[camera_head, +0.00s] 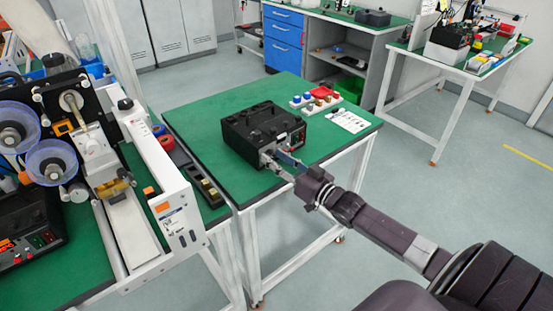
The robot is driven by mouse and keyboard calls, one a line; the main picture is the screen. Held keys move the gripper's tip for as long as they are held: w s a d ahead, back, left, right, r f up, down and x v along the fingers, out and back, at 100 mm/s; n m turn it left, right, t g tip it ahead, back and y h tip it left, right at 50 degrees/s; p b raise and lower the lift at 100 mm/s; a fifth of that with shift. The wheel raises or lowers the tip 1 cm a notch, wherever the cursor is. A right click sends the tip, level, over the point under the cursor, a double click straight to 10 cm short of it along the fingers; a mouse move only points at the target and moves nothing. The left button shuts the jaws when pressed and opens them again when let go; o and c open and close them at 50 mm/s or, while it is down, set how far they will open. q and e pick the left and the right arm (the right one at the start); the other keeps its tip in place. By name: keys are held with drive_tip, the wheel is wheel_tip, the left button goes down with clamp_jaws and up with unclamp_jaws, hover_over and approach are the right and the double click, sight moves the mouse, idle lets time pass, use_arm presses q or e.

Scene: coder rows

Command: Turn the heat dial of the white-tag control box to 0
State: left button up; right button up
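A black control box (246,127) sits on the green-topped table in the middle of the head view. Its front face is turned toward the lower right, with small red parts near the right end. My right gripper (277,168) is at the left part of that front face and covers some of it. Its fingers are small here, and I cannot tell whether they touch a dial or how far apart they are. The heat dial, its reading and a white tag on this box cannot be made out. My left gripper is not in view.
A white card (347,121) and a tray of coloured parts (316,101) lie behind and right of the box. A large machine with reels (75,150) stands at left, with another dark box (28,222) beside it.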

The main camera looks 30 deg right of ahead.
clamp_jaws()
drive_tip(key=shift+r+n, duration=0.1)
drive_tip(key=shift+n, duration=0.2)
drive_tip(key=shift+n+p, duration=0.75)
drive_tip(key=shift+n, duration=0.15)
drive_tip(key=n+p, duration=0.1)
drive_tip(key=n, duration=0.3)
drive_tip(key=shift+p, duration=0.35)
drive_tip(key=n, duration=0.4)
drive_tip(key=shift+a+n+h+p, duration=0.15)
drive_tip(key=shift+n+h+p, duration=0.25)
drive_tip(key=n, duration=0.4)
drive_tip(key=shift+n+g, duration=0.3)
